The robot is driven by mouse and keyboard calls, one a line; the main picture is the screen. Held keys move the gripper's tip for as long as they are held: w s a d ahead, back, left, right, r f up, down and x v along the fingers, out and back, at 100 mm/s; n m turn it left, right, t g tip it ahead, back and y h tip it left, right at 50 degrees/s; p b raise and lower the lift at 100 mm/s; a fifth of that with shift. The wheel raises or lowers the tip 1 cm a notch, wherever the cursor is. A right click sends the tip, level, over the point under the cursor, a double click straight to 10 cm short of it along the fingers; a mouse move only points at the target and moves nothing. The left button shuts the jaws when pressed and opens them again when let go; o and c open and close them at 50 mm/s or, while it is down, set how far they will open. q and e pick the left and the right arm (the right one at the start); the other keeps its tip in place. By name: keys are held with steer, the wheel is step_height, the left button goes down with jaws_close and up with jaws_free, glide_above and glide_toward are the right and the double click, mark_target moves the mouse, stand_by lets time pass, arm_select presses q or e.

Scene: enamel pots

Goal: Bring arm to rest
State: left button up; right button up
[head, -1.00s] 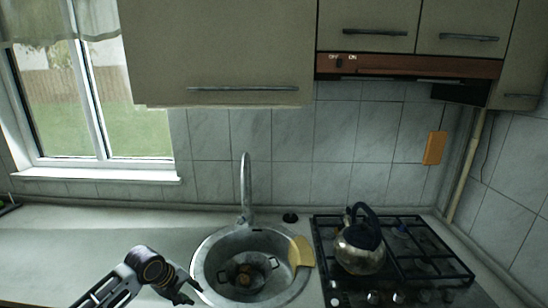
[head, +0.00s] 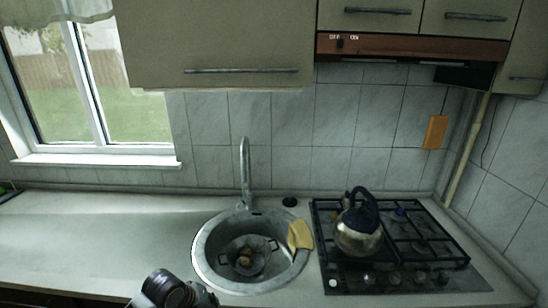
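Part of my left arm shows at the bottom edge of the head view, left of the sink. Its gripper is out of the picture. My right arm and gripper are not in view. A pot (head: 259,268) with two side handles sits inside the round metal sink (head: 203,262). Something small and brownish (head: 244,259) lies in the pot.
A kettle (head: 358,240) stands on the gas hob (head: 424,250) at the right. A yellow cloth (head: 299,235) hangs over the sink's right rim. The tap (head: 245,175) rises behind the sink. The counter (head: 90,240) at the left is clear.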

arm_select(q)
steer(key=s+a+m+y, duration=0.3)
steer(key=s+m, duration=0.4)
steer(key=s, duration=0.9)
step_height(320, 180, down, 38)
steer(key=s+a+g+b, duration=0.2)
steer(key=b, duration=0.3)
steer(key=s+a+f+b, duration=0.2)
steer(key=s+a+f, duration=0.2)
steer(key=s+f, duration=0.6)
steer(key=s+a+f+b, duration=0.2)
steer(key=s+a+f, duration=0.2)
steer(key=s+f, duration=0.6)
step_height(320, 180, down, 4)
steer(key=shift+s+a+f+g+y, duration=0.1)
steer(key=shift+s+a+g+y, duration=0.05)
steer(key=shift+s+g+y, duration=0.2)
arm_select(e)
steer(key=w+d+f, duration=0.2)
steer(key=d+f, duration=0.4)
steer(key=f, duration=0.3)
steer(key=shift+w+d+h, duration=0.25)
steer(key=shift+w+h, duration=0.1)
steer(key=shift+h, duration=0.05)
arm_select(q)
steer(key=shift+o, duration=0.5)
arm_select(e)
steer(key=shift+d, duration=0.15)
arm_select(q)
steer(key=shift+a, duration=0.1)
